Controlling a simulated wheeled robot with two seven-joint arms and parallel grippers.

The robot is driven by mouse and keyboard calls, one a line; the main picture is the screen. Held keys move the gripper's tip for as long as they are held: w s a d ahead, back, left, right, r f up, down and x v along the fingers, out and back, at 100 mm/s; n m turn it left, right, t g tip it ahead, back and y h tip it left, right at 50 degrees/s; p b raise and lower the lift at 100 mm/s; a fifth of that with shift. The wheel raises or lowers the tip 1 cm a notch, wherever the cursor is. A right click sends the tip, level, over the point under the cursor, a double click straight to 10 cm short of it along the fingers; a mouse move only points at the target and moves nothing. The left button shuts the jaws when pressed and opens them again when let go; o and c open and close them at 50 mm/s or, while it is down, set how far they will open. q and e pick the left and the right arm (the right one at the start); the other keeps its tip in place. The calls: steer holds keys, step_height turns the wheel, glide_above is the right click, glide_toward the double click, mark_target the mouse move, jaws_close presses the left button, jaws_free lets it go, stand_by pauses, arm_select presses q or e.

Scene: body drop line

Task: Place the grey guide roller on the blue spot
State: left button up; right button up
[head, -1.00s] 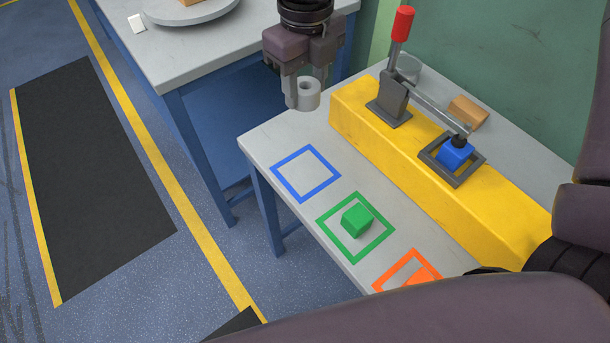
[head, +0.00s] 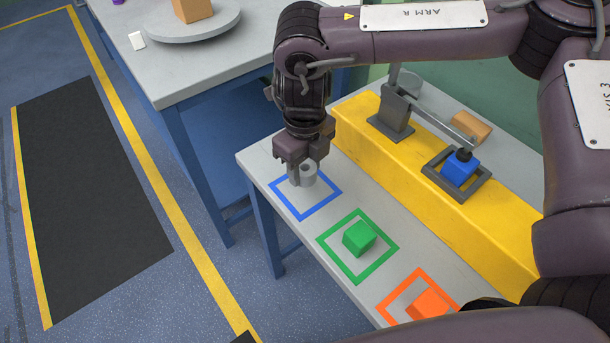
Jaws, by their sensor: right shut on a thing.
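The grey guide roller (head: 309,173) is a short hollow cylinder, held at the tips of my right gripper (head: 300,176). My right gripper points down and is shut on the roller, over the far part of the blue square outline (head: 318,211) on the grey table. I cannot tell whether the roller touches the table top. The gripper and roller hide the far corner of the blue outline. My left gripper is not in view.
A green block (head: 359,238) sits in a green outline and an orange block (head: 429,306) in an orange one. A yellow beam (head: 420,190) carries a lever clamp (head: 392,115) and a blue block (head: 460,167). Another table (head: 190,70) with a round plate stands behind.

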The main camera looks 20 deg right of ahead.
mark_target(305, 177)
step_height(305, 177, down, 4)
steer(key=shift+r, duration=0.2)
steer(key=shift+f, duration=0.1)
steer(key=o, duration=1.3)
steer(key=shift+c, duration=0.2)
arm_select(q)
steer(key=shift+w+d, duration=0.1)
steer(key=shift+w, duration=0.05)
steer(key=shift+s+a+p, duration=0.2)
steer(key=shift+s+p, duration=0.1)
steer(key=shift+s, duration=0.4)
arm_select(e)
step_height(305, 177, up, 12)
